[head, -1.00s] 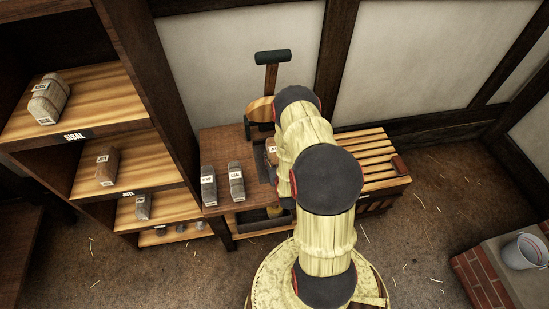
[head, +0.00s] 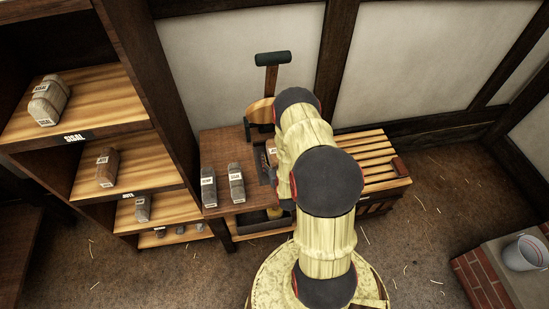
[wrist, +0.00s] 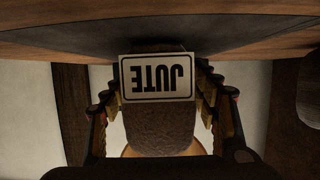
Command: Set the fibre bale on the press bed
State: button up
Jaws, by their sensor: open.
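A brown fibre bale (wrist: 160,128) with a white JUTE label fills the middle of the wrist view, upside down. My gripper (wrist: 160,85) is open, with one finger on each side of the bale. Whether the fingers touch it cannot be told. In the head view my arm hides the gripper and most of the bale, leaving a small brown patch at the arm's left edge. The press, with its dark-handled lever (head: 272,58), stands at the back of the table (head: 222,145). A dark plate beside the arm may be its bed; the contact between bale and bed is hidden.
Two grey labelled bales, left (head: 208,187) and right (head: 236,183), stand at the table's front left. A shelf unit (head: 105,135) with more bales is at the left. A slatted crate (head: 375,165) is right of my arm. A bucket (head: 526,253) stands far right.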

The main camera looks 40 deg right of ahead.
jog(key=p+v, duration=0.3)
jog(key=v, duration=0.8)
jog(key=shift+s+a+r, duration=0.15)
jog(key=shift+a+r, duration=0.05)
jog(key=shift+r, duration=0.2)
jog(key=w+a+r+n+g+y, duration=0.1)
jog(key=w+a+r+n+y, duration=0.15)
jog(key=w+r, duration=1.1)
jog(key=a+r+g+y, duration=0.2)
jog(key=a+r, duration=0.6)
jog(key=r, duration=0.6)
jog(key=s+a+r+n+g+y, duration=0.1)
jog(key=s+a+r+n+y, duration=0.1)
jog(key=s+a+r, duration=0.8)
jog(key=s+a+r+n+g, duration=0.1)
jog(key=s+a+r, duration=0.1)
jog(key=s, duration=0.5)
jog(key=s+a+r+g, duration=0.1)
jog(key=s+a+r, duration=0.2)
jog(key=s, duration=0.5)
jog(key=shift+s+r+n+y, duration=0.3)
jog(key=shift+r+n+y, duration=0.05)
jog(key=shift+r, duration=0.5)
